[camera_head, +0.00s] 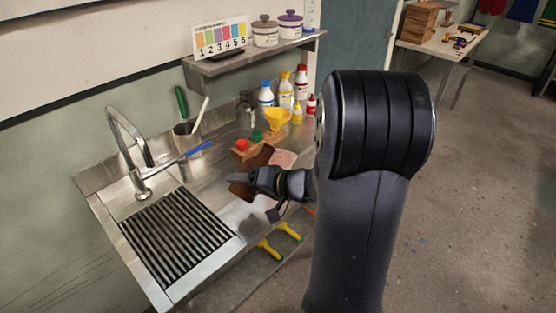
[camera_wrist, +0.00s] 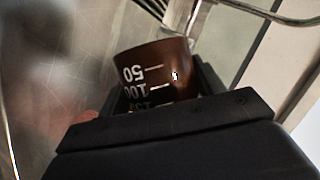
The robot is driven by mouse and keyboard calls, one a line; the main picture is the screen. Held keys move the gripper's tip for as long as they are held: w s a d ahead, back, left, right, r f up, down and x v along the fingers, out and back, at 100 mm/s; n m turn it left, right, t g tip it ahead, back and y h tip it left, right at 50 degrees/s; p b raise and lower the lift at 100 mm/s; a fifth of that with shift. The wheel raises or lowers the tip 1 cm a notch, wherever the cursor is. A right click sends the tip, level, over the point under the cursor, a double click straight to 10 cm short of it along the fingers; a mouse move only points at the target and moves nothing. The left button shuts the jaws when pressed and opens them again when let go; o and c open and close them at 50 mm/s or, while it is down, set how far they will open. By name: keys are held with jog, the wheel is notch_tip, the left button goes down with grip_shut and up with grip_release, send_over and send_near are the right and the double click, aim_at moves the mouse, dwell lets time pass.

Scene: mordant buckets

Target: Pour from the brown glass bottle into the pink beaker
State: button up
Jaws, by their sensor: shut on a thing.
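My gripper (camera_head: 243,180) is shut on the brown glass bottle (camera_head: 241,192), which is tilted over the steel counter. Its upper part slants up and right, past my fingers, towards the pink beaker (camera_head: 284,158). In the wrist view the brown bottle (camera_wrist: 160,68) sits between my jaws, with white 50 and 100 marks upside down. The pink beaker is partly hidden behind the bottle and gripper. I cannot tell whether the bottle's mouth is over the beaker or whether any liquid flows.
A wooden block with red and green caps (camera_head: 243,153) stands just behind the bottle. A yellow funnel (camera_head: 278,116) and several small bottles stand farther back. The sink's drain grate (camera_head: 175,235) is left.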

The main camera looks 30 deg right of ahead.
aim_at(246, 171)
jog(key=shift+s+a+m+y+b, duration=0.15)
jog(key=shift+a+m+y+b, duration=0.1)
jog(key=shift+m+y+b, duration=0.3)
dwell(1.2)
jog(key=shift+s+a+r+m+y, duration=0.15)
jog(key=shift+r+m+y, duration=0.3)
jog(key=shift+r, duration=0.45)
dwell(0.9)
jog(key=shift+w+d+r+m+y+p, duration=0.2)
jog(key=shift+r+m+p, duration=0.2)
jog(key=shift+p, duration=1)
jog(key=shift+w+d+r+m+y+p, duration=0.15)
jog(key=shift+r+m+p, duration=0.25)
jog(key=shift+p, duration=1)
jog(key=shift+s+r+m+y+p, duration=0.1)
jog(key=shift+r+m+y+p, duration=0.45)
jog(key=shift+p, duration=1.05)
